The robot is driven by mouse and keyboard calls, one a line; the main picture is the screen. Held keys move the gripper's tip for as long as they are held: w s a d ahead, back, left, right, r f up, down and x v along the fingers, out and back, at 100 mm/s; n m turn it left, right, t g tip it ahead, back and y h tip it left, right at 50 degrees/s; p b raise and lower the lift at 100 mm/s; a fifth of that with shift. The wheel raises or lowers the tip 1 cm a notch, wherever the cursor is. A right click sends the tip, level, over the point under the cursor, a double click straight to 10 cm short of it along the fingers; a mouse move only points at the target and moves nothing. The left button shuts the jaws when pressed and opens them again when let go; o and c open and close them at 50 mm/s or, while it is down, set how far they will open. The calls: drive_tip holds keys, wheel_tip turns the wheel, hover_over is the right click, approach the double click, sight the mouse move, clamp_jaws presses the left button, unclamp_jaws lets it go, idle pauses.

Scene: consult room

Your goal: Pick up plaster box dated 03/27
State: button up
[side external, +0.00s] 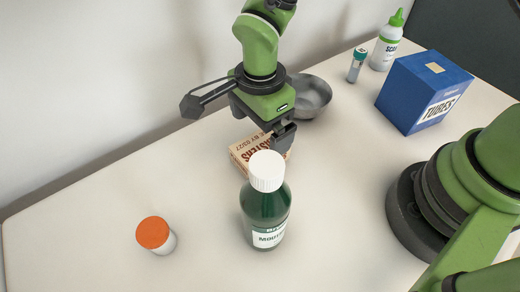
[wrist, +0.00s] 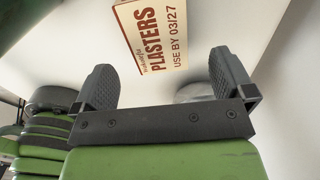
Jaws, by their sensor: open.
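The plaster box (side external: 243,151) is a cream carton with red-brown lettering, lying on the table behind the green bottle. In the wrist view the plaster box (wrist: 160,32) reads "PLASTERS" and "USE BY 03/27", beyond my fingertips. My gripper (side external: 283,137) is above the right part of the box, pointing down, and hides some of it. In the wrist view my gripper (wrist: 167,85) has its two fingers wide apart with nothing between them. I cannot tell whether a finger touches the box.
A green bottle with a white cap (side external: 265,210) stands just in front of the box. A grey bowl (side external: 312,96) is behind my gripper. An orange-capped jar (side external: 156,236), blue tubes box (side external: 420,92), small vial (side external: 356,66) and green-tipped bottle (side external: 387,45) stand apart.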

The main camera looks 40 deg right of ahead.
sight(260, 146)
drive_tip(key=shift+s+a+f, duration=0.1)
drive_tip(key=shift+s+f, duration=0.05)
drive_tip(key=shift+f, duration=3.05)
drive_tip(key=c, duration=1)
